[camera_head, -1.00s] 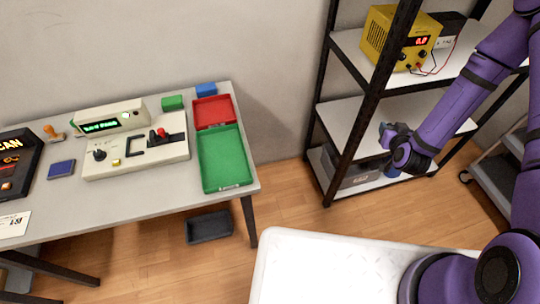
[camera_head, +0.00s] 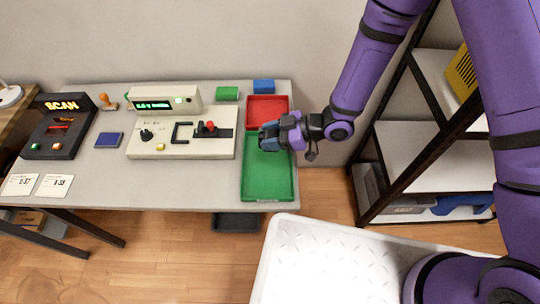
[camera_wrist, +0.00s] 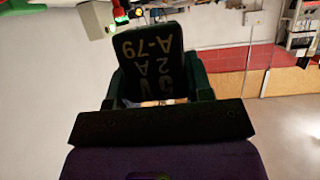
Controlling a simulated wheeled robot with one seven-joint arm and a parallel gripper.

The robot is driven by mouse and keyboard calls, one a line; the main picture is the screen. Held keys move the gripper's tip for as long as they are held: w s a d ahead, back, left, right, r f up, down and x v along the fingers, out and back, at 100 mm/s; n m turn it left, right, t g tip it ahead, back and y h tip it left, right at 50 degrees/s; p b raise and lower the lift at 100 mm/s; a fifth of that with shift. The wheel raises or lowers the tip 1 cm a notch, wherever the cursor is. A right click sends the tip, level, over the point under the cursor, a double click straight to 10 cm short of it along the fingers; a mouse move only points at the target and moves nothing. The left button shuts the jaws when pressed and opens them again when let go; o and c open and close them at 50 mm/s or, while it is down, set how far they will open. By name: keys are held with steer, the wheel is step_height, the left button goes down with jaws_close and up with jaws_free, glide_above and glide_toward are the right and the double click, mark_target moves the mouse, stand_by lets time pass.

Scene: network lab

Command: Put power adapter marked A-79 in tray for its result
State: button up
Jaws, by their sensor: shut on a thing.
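My gripper (camera_head: 272,136) is shut on a dark power adapter, which shows upside-down lettering "A-79", "2A" and "5V" in the wrist view (camera_wrist: 153,62). In the head view the gripper hangs over the far end of the green tray (camera_head: 267,178), near its border with the red tray (camera_head: 268,107). The adapter is mostly hidden by the gripper there. Both trays look empty where they show. A tester (camera_head: 180,132) with a lit green display stands left of the trays; its display text is too small to read surely.
A green block (camera_head: 228,94) and a blue block (camera_head: 264,87) lie behind the tester and red tray. A SCAN device (camera_head: 60,126), blue pad (camera_head: 109,140), stamp (camera_head: 108,101) and cards (camera_head: 55,185) lie at left. A black-framed shelf (camera_head: 392,150) stands right.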

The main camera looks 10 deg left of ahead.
steer(key=shift+s+a+f+n+g, duration=0.1)
steer(key=shift+s+a+n+g, duration=0.15)
steer(key=shift+s+n+g, duration=0.05)
steer(key=shift+f, duration=4.85)
steer(key=shift+f, duration=0.15)
steer(key=o, duration=1)
steer(key=shift+r, duration=0.2)
steer(key=v, duration=1.2)
